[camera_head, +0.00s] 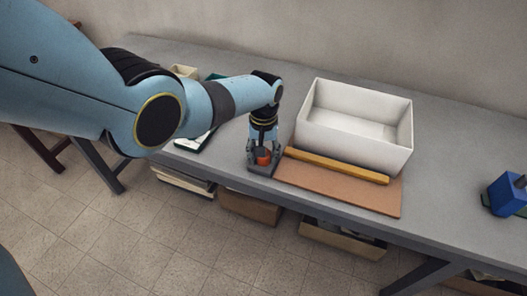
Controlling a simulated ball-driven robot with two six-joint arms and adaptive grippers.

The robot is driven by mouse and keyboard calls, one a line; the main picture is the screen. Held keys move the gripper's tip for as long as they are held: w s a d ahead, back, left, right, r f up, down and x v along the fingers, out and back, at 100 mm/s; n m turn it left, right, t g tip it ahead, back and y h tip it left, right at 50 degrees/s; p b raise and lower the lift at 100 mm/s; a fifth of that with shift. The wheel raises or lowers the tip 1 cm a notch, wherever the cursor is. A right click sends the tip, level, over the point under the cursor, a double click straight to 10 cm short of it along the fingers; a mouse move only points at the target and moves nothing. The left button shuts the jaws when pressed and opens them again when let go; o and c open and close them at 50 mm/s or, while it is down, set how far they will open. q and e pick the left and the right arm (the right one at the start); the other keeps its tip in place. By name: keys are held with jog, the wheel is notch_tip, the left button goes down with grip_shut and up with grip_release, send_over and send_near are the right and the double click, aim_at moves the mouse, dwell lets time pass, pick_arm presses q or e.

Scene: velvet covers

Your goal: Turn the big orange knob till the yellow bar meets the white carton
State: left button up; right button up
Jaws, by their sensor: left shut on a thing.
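The orange knob (263,157) sits on a small dark grey base (262,171) near the table's front edge. My left gripper (263,154) points down from above and is shut on the knob, its fingers on either side and hiding part of it. The yellow bar (337,166) lies along the back of a brown board (340,188), right of the knob. The white carton (355,125) is an open-topped box just behind the bar. The bar runs close along the carton's front; I cannot tell whether they touch. My right gripper is not in view.
A blue and green object (506,194) stands at the right on the grey table (445,160). Boxes (342,241) lie beneath the table. The table between carton and blue object is clear.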

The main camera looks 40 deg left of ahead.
pick_arm(q)
jog(key=n, duration=0.3)
jog(key=shift+n+p, duration=0.3)
jog(key=shift+n, duration=2)
jog(key=o, duration=1.2)
jog(key=shift+r, duration=0.15)
notch_tip(320, 180, up, 12)
jog(key=shift+f, duration=0.15)
